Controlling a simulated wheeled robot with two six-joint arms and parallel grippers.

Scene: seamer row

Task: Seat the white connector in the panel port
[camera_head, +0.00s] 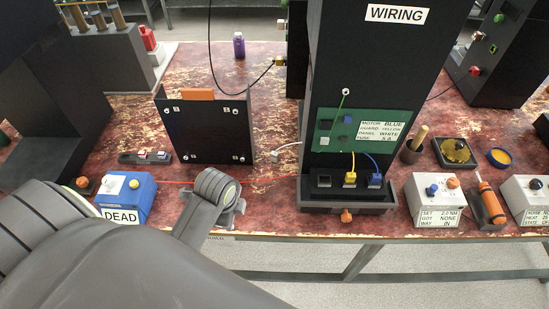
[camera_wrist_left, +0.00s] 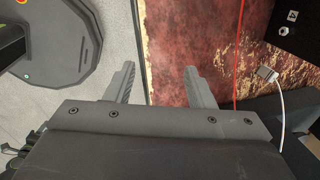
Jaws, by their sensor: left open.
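The white connector (camera_head: 276,156) lies on the red worn bench, left of the wiring cabinet (camera_head: 390,70), with a white cable leading towards the cabinet. It also shows at the right of the left wrist view (camera_wrist_left: 266,74), beyond the fingers. My left gripper (camera_wrist_left: 159,68) is open and empty over the bench edge, left of the connector and apart from it. In the head view my wrist mostly hides its fingers. The port block (camera_head: 343,196) at the cabinet's foot holds a yellow plug (camera_head: 350,179) and a blue plug (camera_head: 375,180). Its left port (camera_head: 323,181) looks empty. My right gripper is out of view.
A black upright plate (camera_head: 205,135) with screws stands left of the connector. A blue DEAD box (camera_head: 128,198) has a red wire running right past my wrist. A card (camera_head: 382,131) reads panel white. Grey boxes and an orange screwdriver (camera_head: 488,198) stand right.

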